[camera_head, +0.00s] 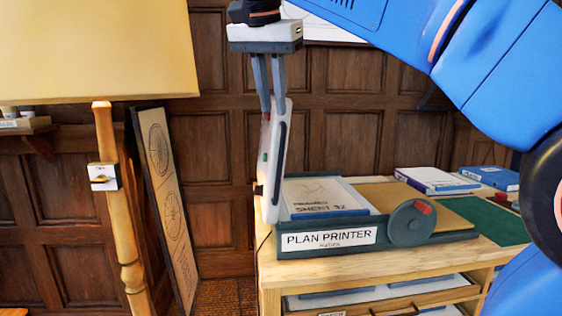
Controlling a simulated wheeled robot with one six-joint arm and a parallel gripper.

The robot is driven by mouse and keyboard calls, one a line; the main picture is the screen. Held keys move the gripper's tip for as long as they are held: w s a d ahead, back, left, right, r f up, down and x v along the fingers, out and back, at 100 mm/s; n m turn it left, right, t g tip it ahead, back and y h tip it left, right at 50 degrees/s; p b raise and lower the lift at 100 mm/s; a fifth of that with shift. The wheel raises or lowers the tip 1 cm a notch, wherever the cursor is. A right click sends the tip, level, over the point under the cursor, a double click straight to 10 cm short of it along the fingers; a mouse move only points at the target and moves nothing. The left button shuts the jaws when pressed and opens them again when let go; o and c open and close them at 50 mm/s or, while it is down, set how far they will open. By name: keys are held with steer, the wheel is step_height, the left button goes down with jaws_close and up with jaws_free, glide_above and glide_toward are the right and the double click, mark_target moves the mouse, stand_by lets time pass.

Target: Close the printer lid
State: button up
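The plan printer (326,239) is a low dark grey tray-like body with a "PLAN PRINTER" label, standing on a wooden cabinet. Its lid (271,165) seems to be the white and grey panel standing nearly upright at the printer's left end, so the printer is open. A sheet (322,196) lies inside it. My gripper (273,103) points down at the lid's top edge. Its two fingers are a little apart, one at the lid's left side and the other meeting its top. Whether they pinch the lid is not clear.
A round grey knob with a red tab (411,223) sits at the printer's front right. Books (437,180) and a green mat (484,220) lie on the cabinet top (375,262). My blue arm covers the upper right.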

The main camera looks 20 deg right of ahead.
mark_target(280, 155)
steer(key=x, duration=1.5)
steer(key=shift+w+f, duration=0.2)
steer(key=shift+f, duration=0.2)
jaws_close()
